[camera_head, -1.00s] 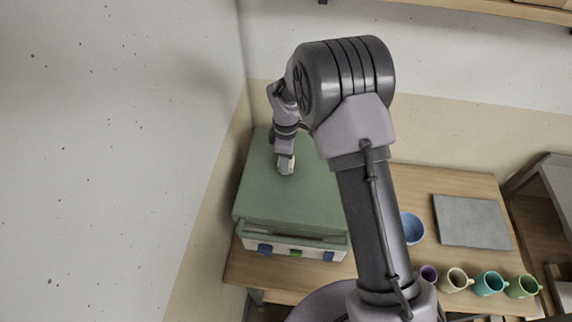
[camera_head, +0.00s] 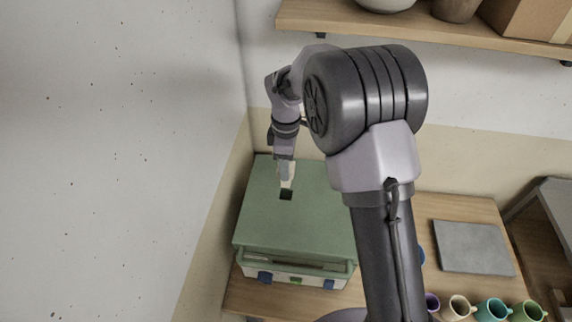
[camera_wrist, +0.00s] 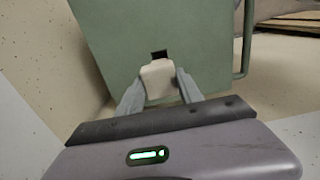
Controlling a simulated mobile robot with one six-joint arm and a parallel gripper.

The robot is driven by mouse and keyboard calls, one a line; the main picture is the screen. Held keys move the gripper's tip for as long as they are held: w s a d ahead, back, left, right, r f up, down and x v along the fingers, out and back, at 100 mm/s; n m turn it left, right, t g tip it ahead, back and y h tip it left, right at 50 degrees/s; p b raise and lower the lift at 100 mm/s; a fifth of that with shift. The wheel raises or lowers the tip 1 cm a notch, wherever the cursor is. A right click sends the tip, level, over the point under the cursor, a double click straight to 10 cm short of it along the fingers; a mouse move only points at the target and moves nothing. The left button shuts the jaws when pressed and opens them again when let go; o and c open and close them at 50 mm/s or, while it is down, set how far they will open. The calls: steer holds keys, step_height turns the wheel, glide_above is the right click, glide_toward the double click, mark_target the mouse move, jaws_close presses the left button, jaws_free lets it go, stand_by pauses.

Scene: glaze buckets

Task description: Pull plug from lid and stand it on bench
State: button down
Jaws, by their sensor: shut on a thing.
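A pale, blocky plug (camera_wrist: 157,82) sits between the two fingers of my gripper (camera_wrist: 158,88) in the wrist view. My gripper (camera_head: 287,180) is shut on the plug in the head view, just above the green lid (camera_head: 320,215). A dark square hole (camera_head: 286,195) shows in the lid close below the plug; it also shows in the wrist view (camera_wrist: 159,54). The plug looks clear of the hole, though its lower end is hard to make out. The wooden bench (camera_head: 463,207) carries the green-lidded box.
A grey slab (camera_head: 473,246) lies on the bench at the right. Several mugs (camera_head: 492,309) stand along the front edge. My arm hides the middle of the bench and most of a blue bowl (camera_head: 421,254). A wall stands close left; a shelf (camera_head: 430,35) hangs above.

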steer(key=shift+r+p, duration=3.05)
steer(key=shift+r, duration=0.8)
steer(key=shift+f, duration=0.15)
